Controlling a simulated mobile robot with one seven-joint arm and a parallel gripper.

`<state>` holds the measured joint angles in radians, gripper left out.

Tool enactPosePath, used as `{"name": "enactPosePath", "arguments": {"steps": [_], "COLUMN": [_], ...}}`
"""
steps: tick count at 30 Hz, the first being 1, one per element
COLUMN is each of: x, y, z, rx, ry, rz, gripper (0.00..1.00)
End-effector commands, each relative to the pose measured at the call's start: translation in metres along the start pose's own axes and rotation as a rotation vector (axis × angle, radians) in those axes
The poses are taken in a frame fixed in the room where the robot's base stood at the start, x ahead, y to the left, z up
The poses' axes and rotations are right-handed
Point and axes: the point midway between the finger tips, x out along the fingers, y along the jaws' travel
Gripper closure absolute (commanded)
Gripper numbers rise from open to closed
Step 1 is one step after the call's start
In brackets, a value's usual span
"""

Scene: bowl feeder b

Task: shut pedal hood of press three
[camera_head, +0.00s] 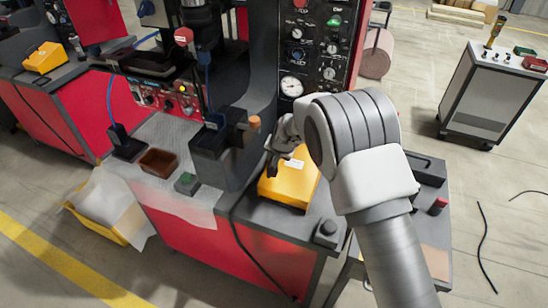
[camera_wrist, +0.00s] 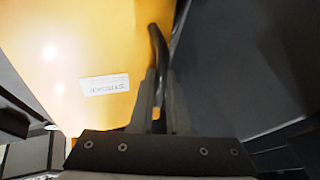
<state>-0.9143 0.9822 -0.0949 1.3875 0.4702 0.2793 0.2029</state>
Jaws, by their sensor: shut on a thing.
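The yellow pedal hood (camera_head: 287,192) sits on the grey table of the red press, below its control panel. It also fills the upper left of the wrist view (camera_wrist: 70,40), with a white label (camera_wrist: 105,85) on its face. My gripper (camera_head: 273,168) is at the hood's upper left side in the head view. In the wrist view my gripper (camera_wrist: 163,98) is shut on a dark curved bar (camera_wrist: 157,45) at the hood's edge, which looks like its handle. How far the hood stands open is hard to tell.
A black block with an orange knob (camera_head: 253,122) stands left of the hood. A dark button box (camera_head: 327,232) is near the table's front corner. A brown tray (camera_head: 158,162) and a green-topped box (camera_head: 187,183) lie further left. Another yellow hood (camera_head: 45,57) is on the neighbouring press.

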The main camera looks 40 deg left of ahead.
Motion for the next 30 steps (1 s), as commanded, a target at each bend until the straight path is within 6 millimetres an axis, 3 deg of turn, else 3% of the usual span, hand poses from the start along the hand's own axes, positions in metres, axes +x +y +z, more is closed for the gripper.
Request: {"name": "enactPosePath", "arguments": {"steps": [2, 3, 7, 23, 30], "x": [0.003, 0.003, 0.003, 0.001, -0.024], "y": [-0.001, -0.001, 0.000, 0.003, 0.001], "z": [0.004, 0.004, 0.003, 0.001, 0.001], "rx": [-0.002, -0.002, -0.001, 0.001, 0.001], "ry": [-0.005, -0.005, -0.004, -0.002, -0.001], "rz": [0.000, 0.000, 0.000, 0.005, 0.001], "gripper": [1.00, 0.78, 0.55, 0.55, 0.55]}}
